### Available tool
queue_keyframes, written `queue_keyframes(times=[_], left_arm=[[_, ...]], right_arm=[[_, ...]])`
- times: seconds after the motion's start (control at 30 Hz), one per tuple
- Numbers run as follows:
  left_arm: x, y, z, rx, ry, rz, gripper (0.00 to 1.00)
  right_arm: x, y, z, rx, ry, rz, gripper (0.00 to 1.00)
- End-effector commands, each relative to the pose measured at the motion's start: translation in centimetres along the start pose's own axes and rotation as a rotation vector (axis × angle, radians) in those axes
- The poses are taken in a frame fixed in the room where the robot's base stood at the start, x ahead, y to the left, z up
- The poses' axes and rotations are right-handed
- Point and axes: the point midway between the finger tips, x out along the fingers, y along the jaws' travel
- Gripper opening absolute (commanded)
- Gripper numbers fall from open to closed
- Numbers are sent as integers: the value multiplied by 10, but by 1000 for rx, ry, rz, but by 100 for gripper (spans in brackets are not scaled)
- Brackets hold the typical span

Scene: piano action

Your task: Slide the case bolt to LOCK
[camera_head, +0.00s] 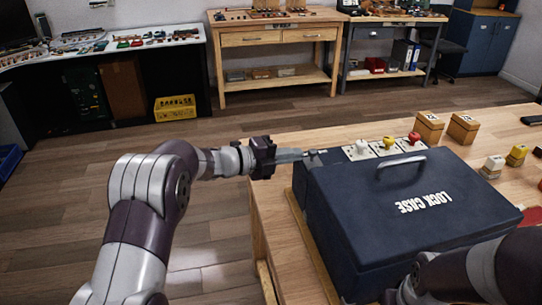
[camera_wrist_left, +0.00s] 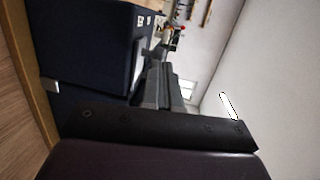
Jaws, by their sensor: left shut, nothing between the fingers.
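The dark blue lock case (camera_head: 400,215) sits shut on the wooden table, its white lettering upside down in the head view. A silver handle (camera_head: 400,161) is on its far part. My left gripper (camera_head: 301,155) is shut and empty, its fingertips at the case's far left top corner. A small metal piece (camera_head: 316,153) lies by the tips; I cannot tell whether it is the bolt or whether they touch. In the left wrist view the case (camera_wrist_left: 95,45) is left of the fingers (camera_wrist_left: 163,85). My right arm crosses the case's near right; its fingers are not visible.
Plates with white, yellow and red knobs (camera_head: 387,145) stand just behind the case. Wooden blocks (camera_head: 463,127) and small coloured blocks (camera_head: 516,155) are to the right on the table (camera_head: 283,240).

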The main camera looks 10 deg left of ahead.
Motion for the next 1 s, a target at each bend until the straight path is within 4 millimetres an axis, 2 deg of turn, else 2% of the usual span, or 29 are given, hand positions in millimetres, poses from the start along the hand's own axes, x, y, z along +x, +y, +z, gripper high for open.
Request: queue_keyframes(times=[0.2,0.57,0.8,1.0], left_arm=[[19,0,0,0,1,0,0],[21,0,0,0,0,0,0],[58,-6,-6,1,2,-1,0],[70,-8,-8,0,0,-1,0]], right_arm=[[-1,0,0,0,0,0,0],[-1,0,0,0,0,0,0],[2,0,0,0,0,0,0],[2,0,0,0,0,0,0]])
